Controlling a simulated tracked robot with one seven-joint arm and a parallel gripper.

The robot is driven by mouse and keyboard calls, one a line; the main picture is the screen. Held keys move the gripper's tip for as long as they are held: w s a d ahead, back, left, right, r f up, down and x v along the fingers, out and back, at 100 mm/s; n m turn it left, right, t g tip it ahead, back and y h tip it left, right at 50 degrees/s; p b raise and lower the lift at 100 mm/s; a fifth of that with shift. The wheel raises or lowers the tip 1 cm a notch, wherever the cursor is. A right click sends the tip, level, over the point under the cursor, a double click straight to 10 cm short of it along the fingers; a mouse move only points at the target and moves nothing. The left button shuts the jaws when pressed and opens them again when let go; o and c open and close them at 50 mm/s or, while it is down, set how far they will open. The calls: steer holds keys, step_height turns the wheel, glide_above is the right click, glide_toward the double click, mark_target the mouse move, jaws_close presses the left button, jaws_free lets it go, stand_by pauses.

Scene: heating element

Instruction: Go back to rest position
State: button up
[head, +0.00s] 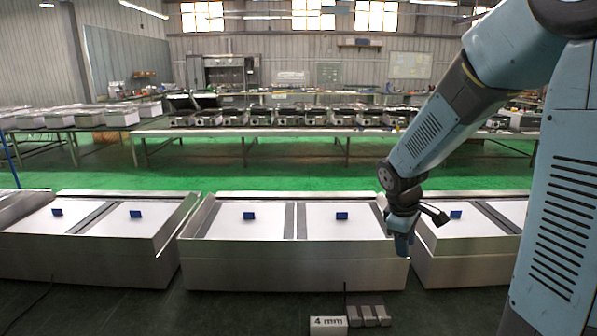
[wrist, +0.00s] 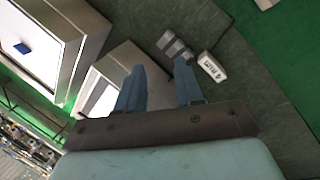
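My gripper (head: 403,245) hangs from my arm at the right of the head view, fingers pointing down. It overlaps the right front corner of the middle metal unit (head: 290,277) in the picture. In the wrist view, my gripper (wrist: 159,65) shows two blue fingers apart with a clear gap. It is open and nothing is between the fingers.
Low metal units with white tops carry small blue blocks (head: 249,216). A white "4 mm" block (head: 328,326) and grey metal blocks (head: 367,314) are at the front; both also show in the wrist view (wrist: 212,66). Long tables (head: 300,132) stand behind the green floor.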

steer(key=s+a+r+m+t+y, duration=0.1)
steer(key=s+r+m+t, duration=0.1)
steer(key=s+r+m, duration=0.3)
steer(key=s+a+r+m+t+y, duration=0.1)
steer(key=s+r+m, duration=0.4)
steer(key=s+r, duration=0.6)
steer(key=s+a, duration=0.1)
steer(key=s, duration=0.3)
steer(key=shift+t+y, duration=0.3)
steer(key=shift+t, duration=0.1)
